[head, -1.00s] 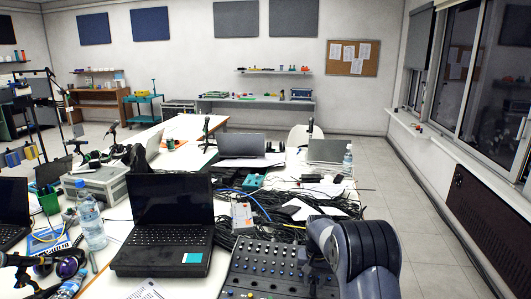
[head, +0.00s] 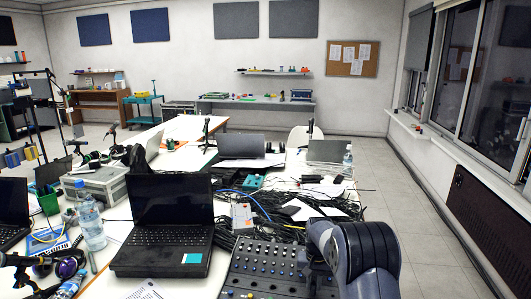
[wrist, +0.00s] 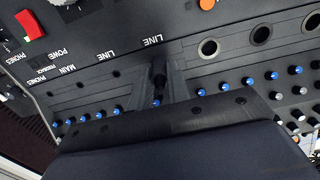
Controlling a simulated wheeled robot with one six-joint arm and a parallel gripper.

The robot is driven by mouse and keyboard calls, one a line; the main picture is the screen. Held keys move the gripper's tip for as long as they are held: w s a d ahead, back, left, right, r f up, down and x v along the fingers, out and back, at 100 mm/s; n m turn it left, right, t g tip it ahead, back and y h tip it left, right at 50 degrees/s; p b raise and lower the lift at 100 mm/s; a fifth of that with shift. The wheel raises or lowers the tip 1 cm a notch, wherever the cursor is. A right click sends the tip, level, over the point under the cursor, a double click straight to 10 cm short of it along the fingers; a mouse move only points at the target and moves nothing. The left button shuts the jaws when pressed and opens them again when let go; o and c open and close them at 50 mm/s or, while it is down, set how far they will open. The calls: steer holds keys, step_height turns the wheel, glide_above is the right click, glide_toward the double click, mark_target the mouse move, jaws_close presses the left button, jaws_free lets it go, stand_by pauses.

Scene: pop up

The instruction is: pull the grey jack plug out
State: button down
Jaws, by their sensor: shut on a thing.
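In the wrist view, my gripper (wrist: 160,78) reaches down to the mixer's panel (wrist: 90,88) at the row of round sockets. Its two dark fingers are shut on a small dark plug (wrist: 159,68), taken to be the grey jack plug, below the LINE labels. The plug is mostly hidden between the fingers, and I cannot tell how deep it sits. In the head view, the mixer (head: 268,268) lies at the front of the table. My arm covers its right side and hides the gripper and plug.
Empty sockets (wrist: 208,47) and rows of blue-capped knobs (wrist: 273,75) surround the fingers. A red switch (wrist: 30,24) is at the upper left. In the head view, an open laptop (head: 168,213) stands left of the mixer, and tangled black cables (head: 285,232) lie behind it.

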mark_target(314, 283)
steer(key=shift+r, duration=0.15)
steer(key=shift+r+p, duration=2.2)
steer(key=shift+r, duration=1.2)
